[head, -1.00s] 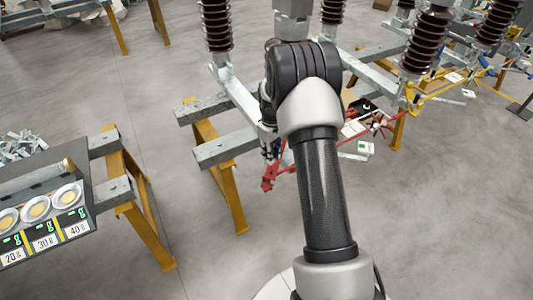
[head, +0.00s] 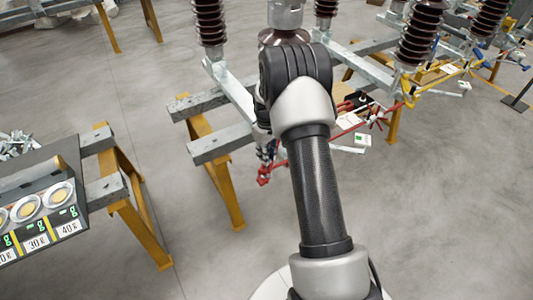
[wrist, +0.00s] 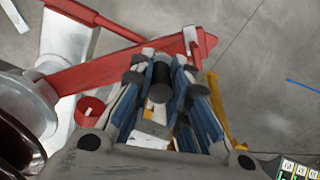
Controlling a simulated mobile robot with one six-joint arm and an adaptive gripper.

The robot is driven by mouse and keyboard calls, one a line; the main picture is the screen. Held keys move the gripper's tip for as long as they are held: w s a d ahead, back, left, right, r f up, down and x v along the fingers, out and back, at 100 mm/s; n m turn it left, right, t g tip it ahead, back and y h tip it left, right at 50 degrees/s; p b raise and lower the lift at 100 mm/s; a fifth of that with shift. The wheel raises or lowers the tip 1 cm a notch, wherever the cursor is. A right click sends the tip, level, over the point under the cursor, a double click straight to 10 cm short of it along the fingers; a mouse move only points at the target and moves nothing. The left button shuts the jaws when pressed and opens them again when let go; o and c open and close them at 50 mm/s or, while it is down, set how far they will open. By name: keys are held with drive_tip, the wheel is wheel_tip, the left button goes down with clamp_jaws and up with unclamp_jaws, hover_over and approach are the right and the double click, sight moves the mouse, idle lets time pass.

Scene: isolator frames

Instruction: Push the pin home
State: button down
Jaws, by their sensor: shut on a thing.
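The pin (wrist: 160,90) looks like a short grey cylinder with a dark band, held between the fingers of my gripper (wrist: 162,66) in the wrist view. The fingers, with blue sides, are shut on it. A red lever (wrist: 110,68) runs across just beyond the fingertips, with a red upright piece (wrist: 193,45) at its right end. The pin's far end is hidden, so I cannot tell how deep it sits. In the head view my gripper (head: 267,148) is partly hidden by my arm, just above the red lever's end (head: 263,176).
Galvanised beams (head: 220,143) on yellow trestles (head: 222,190) stand left of my gripper. Brown ribbed insulators (head: 209,22) rise behind. A tray with round dishes and number labels (head: 37,243) is at the left. The floor at the right front is clear.

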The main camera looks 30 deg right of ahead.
drive_tip(key=shift+f+b, duration=1.1)
drive_tip(key=shift+f, duration=0.7)
drive_tip(key=shift+f, duration=0.15)
drive_tip(key=c, duration=1.4)
unclamp_jaws()
drive_tip(key=shift+c, duration=0.2)
wheel_tip(320, 180, up, 12)
